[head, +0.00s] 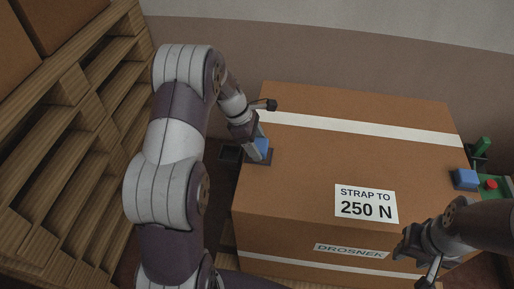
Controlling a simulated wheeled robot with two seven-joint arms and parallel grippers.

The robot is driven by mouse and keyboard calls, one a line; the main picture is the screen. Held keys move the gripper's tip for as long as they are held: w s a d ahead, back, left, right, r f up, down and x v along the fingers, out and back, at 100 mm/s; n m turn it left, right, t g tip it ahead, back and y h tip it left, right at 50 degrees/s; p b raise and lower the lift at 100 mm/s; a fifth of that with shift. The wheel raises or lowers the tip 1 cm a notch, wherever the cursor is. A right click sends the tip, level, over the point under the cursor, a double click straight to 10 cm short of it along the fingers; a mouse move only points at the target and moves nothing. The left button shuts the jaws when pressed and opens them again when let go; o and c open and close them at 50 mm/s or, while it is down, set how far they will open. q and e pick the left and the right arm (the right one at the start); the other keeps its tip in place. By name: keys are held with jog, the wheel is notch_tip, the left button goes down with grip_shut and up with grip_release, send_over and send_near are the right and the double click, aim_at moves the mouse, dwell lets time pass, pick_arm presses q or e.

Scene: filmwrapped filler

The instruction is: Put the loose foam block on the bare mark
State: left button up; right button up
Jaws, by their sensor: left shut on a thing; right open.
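A blue foam block (262,145) is between the fingers of my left gripper (259,149), which is shut on it at the left edge of the large cardboard box (330,165). A dark square mark (264,160) lies on the box top right under the block. I cannot tell whether the block touches it. A second blue block (465,179) sits at the box's right edge. My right gripper (425,255) is open and empty at the front right of the box.
A white label reading "STRAP TO 250 N" (366,204) and a white strap (370,129) are on the box top. A green device with a red button (491,184) stands off the right side. Wooden pallets (80,95) fill the left. The box top's middle is clear.

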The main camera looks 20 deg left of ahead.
pick_arm(q)
jog(key=shift+w+f, duration=0.1)
jog(key=shift+f, duration=0.75)
jog(key=shift+f, duration=0.1)
jog(key=o, duration=1)
